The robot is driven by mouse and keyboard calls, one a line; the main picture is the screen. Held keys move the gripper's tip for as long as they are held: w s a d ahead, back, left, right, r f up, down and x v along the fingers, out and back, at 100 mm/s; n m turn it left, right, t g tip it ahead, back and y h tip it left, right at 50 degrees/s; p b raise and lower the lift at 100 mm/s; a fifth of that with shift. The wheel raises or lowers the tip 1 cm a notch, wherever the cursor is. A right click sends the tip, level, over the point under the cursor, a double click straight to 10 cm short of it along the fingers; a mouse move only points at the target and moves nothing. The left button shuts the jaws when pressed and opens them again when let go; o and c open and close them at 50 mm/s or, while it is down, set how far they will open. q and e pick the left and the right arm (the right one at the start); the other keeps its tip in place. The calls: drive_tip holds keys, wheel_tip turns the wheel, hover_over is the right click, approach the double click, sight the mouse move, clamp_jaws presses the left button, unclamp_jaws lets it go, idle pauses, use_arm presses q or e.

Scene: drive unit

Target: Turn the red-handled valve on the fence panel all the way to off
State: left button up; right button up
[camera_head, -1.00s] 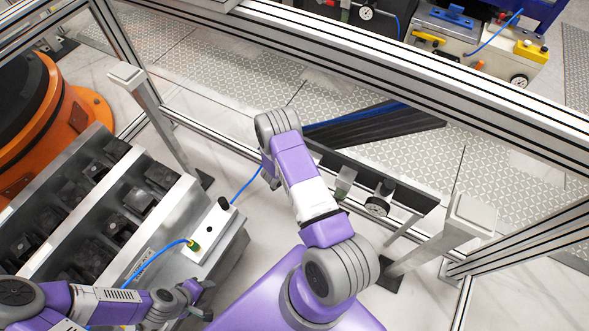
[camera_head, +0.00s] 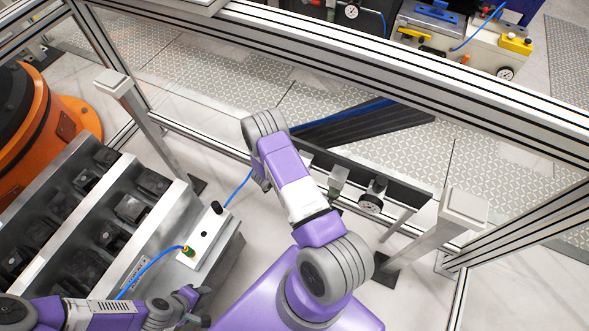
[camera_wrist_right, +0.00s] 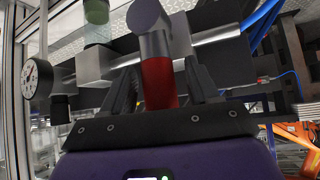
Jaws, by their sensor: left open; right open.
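The valve's red handle (camera_wrist_right: 159,84) shows in the right wrist view, with a grey rounded end (camera_wrist_right: 150,20) above it, against a metal pipe. My right gripper (camera_wrist_right: 162,78) is open, with one dark finger on each side of the red handle. I cannot tell whether either finger touches it. In the head view my right arm covers the valve, and the right gripper is hidden. The dark fence panel (camera_head: 410,193) shows to the right of that arm. My left gripper (camera_head: 196,304) is open and empty at the lower left, away from the valve.
A pressure gauge (camera_head: 371,202) hangs on the panel beside the valve and also shows in the right wrist view (camera_wrist_right: 38,78). A grey machine with dark pockets (camera_head: 130,208) and a blue cable (camera_head: 148,268) stand at the left. A fence post (camera_head: 437,232) is at the right.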

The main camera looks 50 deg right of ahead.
drive_tip(key=p+v, duration=0.1)
drive_tip(key=v, duration=0.6)
drive_tip(key=shift+a+r, duration=0.1)
drive_tip(key=shift+a, duration=0.05)
drive_tip(key=s+a+f+n+t+y, duration=0.1)
drive_tip(key=a+n+y, duration=0.3)
drive_tip(key=a, duration=0.4)
drive_tip(key=s+a+f+n+t+y, duration=0.1)
drive_tip(key=s+a+n+y, duration=0.2)
drive_tip(key=a, duration=0.5)
drive_tip(key=s+a+r+n+g+y, duration=0.1)
drive_tip(key=s+a+r+n+y, duration=0.1)
drive_tip(key=a, duration=0.4)
drive_tip(key=s+a+r+n+g+y, duration=0.1)
drive_tip(key=s+a+r+n+y, duration=0.2)
drive_tip(key=s+a+n, duration=0.3)
drive_tip(key=shift+s+a+y, duration=0.35)
drive_tip(key=shift+a+y, duration=0.25)
drive_tip(key=shift+a, duration=0.05)
